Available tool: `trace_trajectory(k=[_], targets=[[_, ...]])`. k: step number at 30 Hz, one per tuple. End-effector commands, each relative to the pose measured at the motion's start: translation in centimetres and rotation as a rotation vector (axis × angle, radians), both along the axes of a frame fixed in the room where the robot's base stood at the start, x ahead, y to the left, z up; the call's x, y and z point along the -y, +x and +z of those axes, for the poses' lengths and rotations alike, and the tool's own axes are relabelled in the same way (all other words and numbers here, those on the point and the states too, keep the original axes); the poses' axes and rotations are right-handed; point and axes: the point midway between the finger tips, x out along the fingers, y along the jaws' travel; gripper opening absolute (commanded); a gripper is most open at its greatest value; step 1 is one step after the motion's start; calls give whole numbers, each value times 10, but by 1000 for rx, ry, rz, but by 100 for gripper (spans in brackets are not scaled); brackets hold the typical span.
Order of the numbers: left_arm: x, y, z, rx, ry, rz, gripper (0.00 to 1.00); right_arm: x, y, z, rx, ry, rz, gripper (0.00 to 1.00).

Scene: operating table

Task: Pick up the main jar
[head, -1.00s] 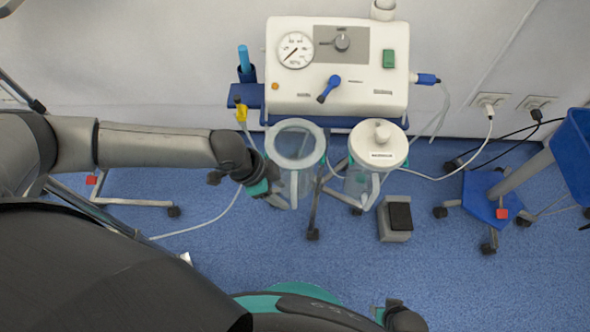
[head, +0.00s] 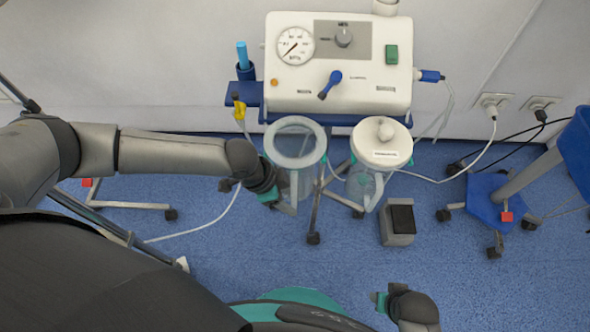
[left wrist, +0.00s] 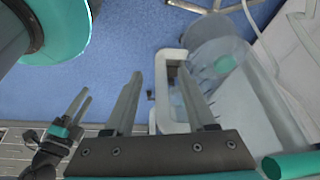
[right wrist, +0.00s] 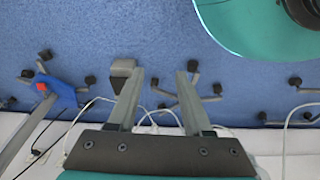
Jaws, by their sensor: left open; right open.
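Two clear jars hang below the suction unit. The left jar (head: 296,141) has an open-looking ring top and a pale handle at its front. The right jar (head: 381,143) has a cream lid with a knob and a label too small to read, so I cannot tell from it which is the main jar. My left gripper (head: 280,197) is open at the left jar's handle. In the left wrist view the pale handle (left wrist: 163,92) shows between its open fingers (left wrist: 160,74). My right gripper (head: 381,299) is open and empty, low in the head view, away from the jars.
The suction unit (head: 338,65) with gauge and blue lever stands above the jars. A grey foot pedal (head: 398,222) lies on the floor right of them. A blue wheeled stand (head: 489,198) is farther right. Cables and a thin hose run nearby.

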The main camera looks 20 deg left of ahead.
Motion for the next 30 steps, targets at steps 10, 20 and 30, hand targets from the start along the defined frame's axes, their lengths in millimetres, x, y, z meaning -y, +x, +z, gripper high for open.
trace_trajectory(k=[10,20,30], targets=[[8,5,-24,-1,1,1,56,-5,16,26,32,9,-3,50],[9,5,-25,0,1,0,56,-5,18,31,36,10,-3,50],[9,5,-25,0,1,0,22,-6,18,31,37,10,-2,50]])
